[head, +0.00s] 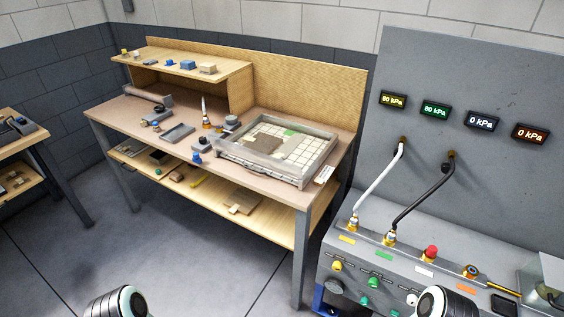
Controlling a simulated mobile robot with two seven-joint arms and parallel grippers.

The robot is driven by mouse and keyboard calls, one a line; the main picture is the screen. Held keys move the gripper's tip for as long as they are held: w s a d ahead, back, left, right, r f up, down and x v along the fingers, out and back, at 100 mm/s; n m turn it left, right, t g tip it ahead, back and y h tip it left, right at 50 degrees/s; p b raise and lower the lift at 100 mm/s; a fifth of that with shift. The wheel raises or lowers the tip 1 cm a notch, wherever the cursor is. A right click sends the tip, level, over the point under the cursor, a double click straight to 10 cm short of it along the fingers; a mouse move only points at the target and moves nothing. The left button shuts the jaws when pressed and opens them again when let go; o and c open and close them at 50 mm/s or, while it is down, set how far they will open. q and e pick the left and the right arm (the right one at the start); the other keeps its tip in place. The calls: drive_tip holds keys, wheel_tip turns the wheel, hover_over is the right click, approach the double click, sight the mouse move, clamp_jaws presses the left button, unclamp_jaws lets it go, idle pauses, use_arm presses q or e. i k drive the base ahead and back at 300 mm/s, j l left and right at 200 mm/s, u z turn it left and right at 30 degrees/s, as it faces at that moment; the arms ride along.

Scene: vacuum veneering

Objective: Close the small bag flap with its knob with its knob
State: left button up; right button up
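I cannot pick out the small bag flap or its knob with certainty at this size. A grey frame (322,146) with a pale gridded bed stands on the right half of the workbench. A brown panel and a small green piece lie on its bed. A small blue knob-like part (196,158) sits on the bench just left of the frame's front left corner. Rounded white and black parts of my arms show at the bottom edge, left and right of the middle. Neither gripper's fingers are in view.
The workbench (110,109) also holds a small grey tray (178,133) and loose tools. At right, a grey console (385,258) carries knobs, a red button (431,252), and a white hose (376,185) and black hose (425,190). Floor before the bench is clear.

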sight(242, 152)
drive_tip(key=j+z, duration=0.15)
drive_tip(key=z, duration=0.2)
drive_tip(key=i+j+z, duration=0.1)
drive_tip(key=z, duration=0.25)
drive_tip(key=j+z, duration=0.8)
drive_tip(key=j, duration=0.55)
drive_tip(key=j+z, duration=0.1)
drive_tip(key=j, duration=1)
